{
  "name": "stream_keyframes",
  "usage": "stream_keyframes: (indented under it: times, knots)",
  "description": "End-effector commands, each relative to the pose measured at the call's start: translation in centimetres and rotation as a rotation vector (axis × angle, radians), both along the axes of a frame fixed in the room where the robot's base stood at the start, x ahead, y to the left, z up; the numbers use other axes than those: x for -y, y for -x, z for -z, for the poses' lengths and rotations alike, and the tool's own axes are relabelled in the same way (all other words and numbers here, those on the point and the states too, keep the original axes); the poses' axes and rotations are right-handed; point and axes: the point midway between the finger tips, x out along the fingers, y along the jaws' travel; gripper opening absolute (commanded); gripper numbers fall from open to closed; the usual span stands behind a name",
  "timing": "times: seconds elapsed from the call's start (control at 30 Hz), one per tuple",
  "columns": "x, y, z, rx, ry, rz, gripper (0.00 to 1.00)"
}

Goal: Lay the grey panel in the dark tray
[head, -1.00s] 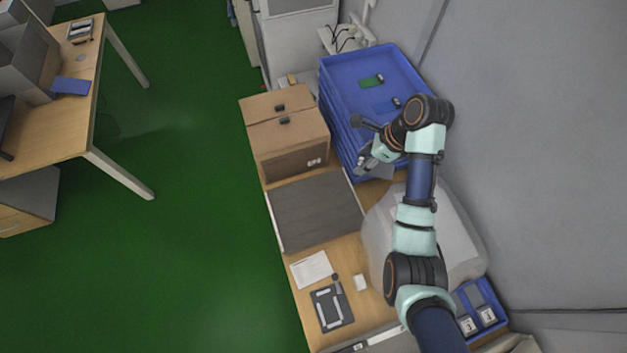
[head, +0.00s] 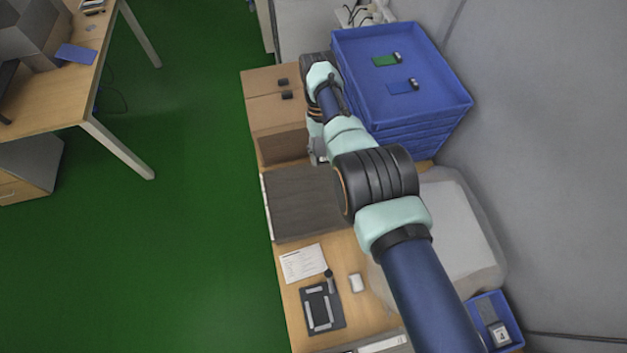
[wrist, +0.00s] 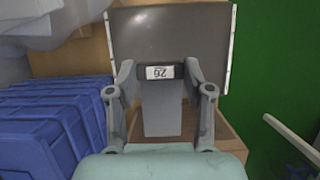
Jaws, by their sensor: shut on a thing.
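My gripper (wrist: 160,73) is shut on a black block with a white "26" label, at the end of the narrow grey panel (wrist: 162,115). The panel lies between the fingers in the wrist view, held in the air. In the head view my gripper (head: 318,150) is partly hidden by my arm, near the cardboard box's front edge; the panel cannot be made out there. A dark square tray (head: 300,205) with pale side edges lies on the bench in front of the box. It also shows, empty where visible, beyond the panel in the wrist view (wrist: 205,40).
The cardboard box (head: 272,115) stands behind the dark square. Stacked blue crates (head: 450,105) at right hold a green and a blue panel. A black plate with pale bars (head: 337,318), paper (head: 303,263), a translucent bag (head: 455,230) and a small blue bin (head: 512,325) are nearer.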

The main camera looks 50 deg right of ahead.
Motion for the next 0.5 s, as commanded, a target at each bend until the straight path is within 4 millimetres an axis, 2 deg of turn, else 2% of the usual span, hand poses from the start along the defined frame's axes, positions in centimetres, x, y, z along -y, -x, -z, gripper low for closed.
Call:
stream_keyframes:
  times: [0.03, 0.1, 0.5]
  knots:
    - [-0.5, -0.5, 1.4, -0.002, 0.0, -0.118, 0.22]
    - [-1.0, -1.1, 2.3, -0.002, 0.0, -0.292, 0.22]
    - [-4.3, -4.8, 6.5, -0.009, 0.003, -1.288, 0.22]
